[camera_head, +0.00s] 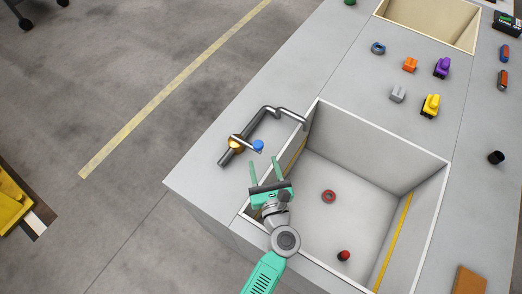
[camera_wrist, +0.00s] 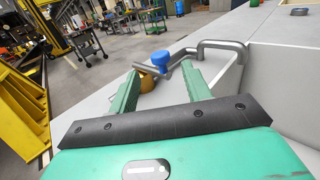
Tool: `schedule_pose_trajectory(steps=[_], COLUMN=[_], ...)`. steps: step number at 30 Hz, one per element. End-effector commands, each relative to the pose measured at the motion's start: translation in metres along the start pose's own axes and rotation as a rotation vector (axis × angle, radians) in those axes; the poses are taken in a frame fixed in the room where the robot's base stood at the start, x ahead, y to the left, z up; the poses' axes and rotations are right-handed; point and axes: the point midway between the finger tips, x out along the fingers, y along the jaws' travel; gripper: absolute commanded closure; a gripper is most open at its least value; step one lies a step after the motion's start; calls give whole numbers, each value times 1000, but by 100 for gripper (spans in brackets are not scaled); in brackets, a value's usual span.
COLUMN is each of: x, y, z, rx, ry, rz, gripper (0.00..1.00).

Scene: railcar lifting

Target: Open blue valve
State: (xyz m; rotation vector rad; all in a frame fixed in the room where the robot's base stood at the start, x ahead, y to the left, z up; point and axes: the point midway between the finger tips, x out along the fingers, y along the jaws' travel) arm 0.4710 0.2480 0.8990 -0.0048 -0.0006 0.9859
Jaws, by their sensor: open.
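The blue valve knob (camera_head: 258,145) sits at the end of a short metal lever on a brass valve body (camera_head: 236,146). The valve body is fitted on a bent grey pipe (camera_head: 270,112) at the left edge of the sink. My green gripper (camera_head: 265,160) is open and empty, just in front of the knob, with its fingers pointing towards it. In the wrist view the blue knob (camera_wrist: 160,57) shows between and beyond the fingertips (camera_wrist: 159,73). The brass body (camera_wrist: 149,82) is partly hidden by the left finger. I cannot tell the exact gap to the knob.
The sink (camera_head: 317,104) holds a red ring (camera_head: 329,196) and a small red and black object (camera_head: 344,256). Several small objects, including a yellow one (camera_head: 430,106) and a purple one (camera_head: 442,67), stand on the counter beyond. The counter left of the pipe is clear.

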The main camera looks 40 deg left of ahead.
Motion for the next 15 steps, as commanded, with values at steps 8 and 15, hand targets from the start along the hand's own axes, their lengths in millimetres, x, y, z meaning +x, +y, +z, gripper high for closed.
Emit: schedule_pose_trajectory(steps=[8,15], x=[23,66], y=[1,0], z=[0,0], rx=[8,7], ry=[-4,-3], rz=[2,0], gripper=[52,52])
